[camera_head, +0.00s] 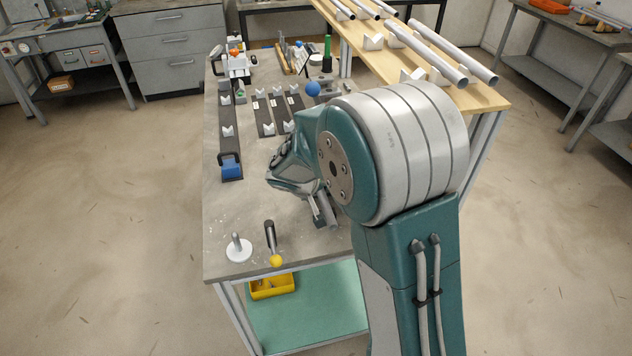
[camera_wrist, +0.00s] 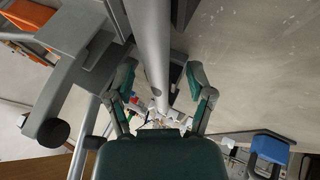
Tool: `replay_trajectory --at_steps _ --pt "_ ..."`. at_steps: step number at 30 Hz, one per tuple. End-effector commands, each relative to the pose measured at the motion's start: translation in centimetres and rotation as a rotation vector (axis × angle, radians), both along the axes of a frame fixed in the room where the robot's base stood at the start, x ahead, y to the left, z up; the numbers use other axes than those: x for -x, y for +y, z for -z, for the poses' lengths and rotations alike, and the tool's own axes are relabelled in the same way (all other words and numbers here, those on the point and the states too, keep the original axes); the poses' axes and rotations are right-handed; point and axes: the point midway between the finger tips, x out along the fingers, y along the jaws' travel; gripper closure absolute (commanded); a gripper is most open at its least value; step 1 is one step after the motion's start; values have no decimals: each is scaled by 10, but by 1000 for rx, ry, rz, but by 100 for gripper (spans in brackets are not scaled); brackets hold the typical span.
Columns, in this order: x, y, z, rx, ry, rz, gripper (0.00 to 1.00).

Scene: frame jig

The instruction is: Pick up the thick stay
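My gripper (camera_wrist: 160,88) is open in the wrist view, its two green-tipped fingers spread apart. A thick grey tube (camera_wrist: 152,40), which looks like the thick stay, runs down from the top edge into the gap between the fingers. Clear space shows on both sides of it, and its far end is hard to make out. In the head view my gripper (camera_head: 322,212) is low over the front of the grey table, partly hidden by my arm. The tube cannot be told clearly there.
A grey fixture with a dark round knob (camera_wrist: 53,132) is close on the left in the wrist view. The table holds a jig with a blue clamp (camera_head: 230,166), a white disc with a peg (camera_head: 238,250) and a yellow-ended tool (camera_head: 276,260). Light tubes (camera_head: 428,54) lie on the wooden shelf.

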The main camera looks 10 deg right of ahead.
Motion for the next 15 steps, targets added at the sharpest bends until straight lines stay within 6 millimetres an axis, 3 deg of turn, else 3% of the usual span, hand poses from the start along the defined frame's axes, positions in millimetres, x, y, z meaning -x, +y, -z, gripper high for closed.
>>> replay_trajectory --at_steps 1,3,4,15 --pt "0 0 0 0 0 0 64" --pt "0 0 0 0 0 0 96" --pt "0 0 0 -1 0 0 100" --pt "0 0 1 0 3 -1 100"
